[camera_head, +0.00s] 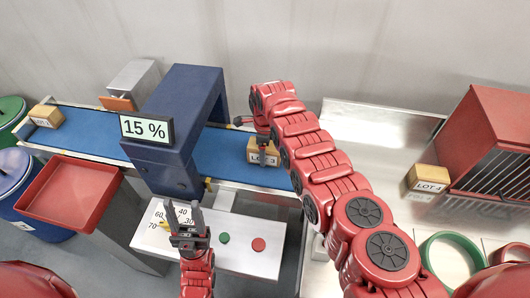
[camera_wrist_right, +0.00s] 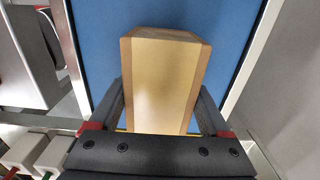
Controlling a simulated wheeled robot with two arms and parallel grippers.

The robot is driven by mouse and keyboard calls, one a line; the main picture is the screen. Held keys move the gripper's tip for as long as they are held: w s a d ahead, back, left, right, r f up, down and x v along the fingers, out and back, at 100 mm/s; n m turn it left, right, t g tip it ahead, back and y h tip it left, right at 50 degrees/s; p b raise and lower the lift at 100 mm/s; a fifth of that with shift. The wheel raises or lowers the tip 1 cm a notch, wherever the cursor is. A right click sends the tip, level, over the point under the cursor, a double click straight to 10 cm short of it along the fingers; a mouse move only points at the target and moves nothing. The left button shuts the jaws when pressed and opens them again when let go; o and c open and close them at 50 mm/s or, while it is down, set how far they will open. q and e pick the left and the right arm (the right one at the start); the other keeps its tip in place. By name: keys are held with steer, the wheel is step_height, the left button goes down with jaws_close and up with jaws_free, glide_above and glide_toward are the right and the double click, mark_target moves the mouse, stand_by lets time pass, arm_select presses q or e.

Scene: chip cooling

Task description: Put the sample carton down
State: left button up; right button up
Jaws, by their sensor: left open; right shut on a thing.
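The sample carton (camera_head: 264,157), a tan box marked LOT 3, is at the right part of the blue conveyor belt (camera_head: 225,152). My right gripper (camera_head: 262,141) is shut on it from above. In the right wrist view the carton (camera_wrist_right: 163,85) sits between the two dark fingers (camera_wrist_right: 160,112), with the blue belt behind it. I cannot tell whether its underside touches the belt. My left gripper (camera_head: 187,225) is open and empty, in front of the dial on the white control panel (camera_head: 232,262).
A LOT 1 carton (camera_head: 46,116) is at the belt's left end. A LOT 4 carton (camera_head: 428,178) stands by a red rack (camera_head: 490,125). A red tray (camera_head: 70,190) is at left.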

steer(key=o, duration=1.4)
steer(key=shift+f, duration=0.1)
step_height(320, 180, up, 7)
steer(key=p, duration=0.6)
step_height(320, 180, up, 5)
steer(key=shift+f+p, duration=0.15)
steer(key=shift+p, duration=0.75)
steer(key=shift+r, duration=0.3)
